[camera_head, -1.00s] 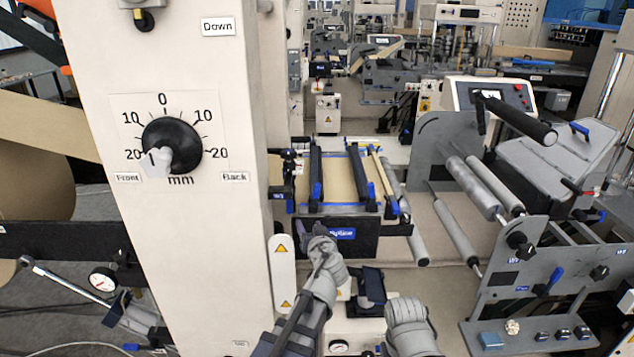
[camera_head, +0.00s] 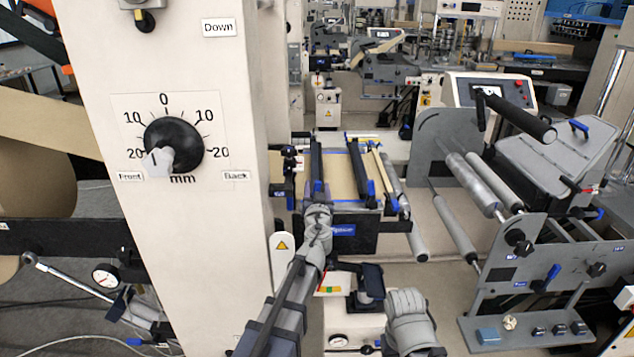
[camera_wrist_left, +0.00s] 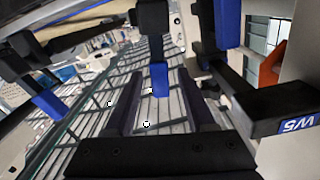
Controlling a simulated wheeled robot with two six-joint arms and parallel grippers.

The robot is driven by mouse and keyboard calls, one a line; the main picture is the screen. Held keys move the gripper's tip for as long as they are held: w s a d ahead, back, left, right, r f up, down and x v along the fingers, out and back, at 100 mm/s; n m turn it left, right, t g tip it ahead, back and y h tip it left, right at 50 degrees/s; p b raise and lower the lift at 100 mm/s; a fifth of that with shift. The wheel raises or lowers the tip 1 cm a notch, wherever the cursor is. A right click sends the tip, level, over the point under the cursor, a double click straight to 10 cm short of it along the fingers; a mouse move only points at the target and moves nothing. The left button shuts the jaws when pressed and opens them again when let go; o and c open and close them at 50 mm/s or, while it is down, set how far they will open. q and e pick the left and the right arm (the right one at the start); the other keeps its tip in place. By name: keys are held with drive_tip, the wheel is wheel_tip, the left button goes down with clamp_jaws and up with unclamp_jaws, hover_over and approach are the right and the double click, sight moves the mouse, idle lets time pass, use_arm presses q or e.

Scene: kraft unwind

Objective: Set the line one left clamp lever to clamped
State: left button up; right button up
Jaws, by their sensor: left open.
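The splice table (camera_head: 340,180) stands mid-view in the head view, with a blue "splice" label on its dark front. Its left clamp bar (camera_head: 316,160) is black; the near end, where the lever sits, is largely covered by my left gripper (camera_head: 317,188). In the left wrist view, a black lever with a blue tip (camera_wrist_left: 160,80) shows between the two dark fingers of my open left gripper (camera_wrist_left: 162,88). I cannot tell whether the fingers touch it. My right arm's grey end is low in the head view, its fingers not discernible.
A second clamp bar with a blue end (camera_head: 371,188) lies to the right on the table. A beige column with a black dial (camera_head: 173,145) stands close on the left. Grey rollers (camera_head: 470,185) in a frame are on the right.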

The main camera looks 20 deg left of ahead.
use_arm(q)
drive_tip(key=x, duration=0.4)
clamp_jaws()
idle(0.4)
idle(1.0)
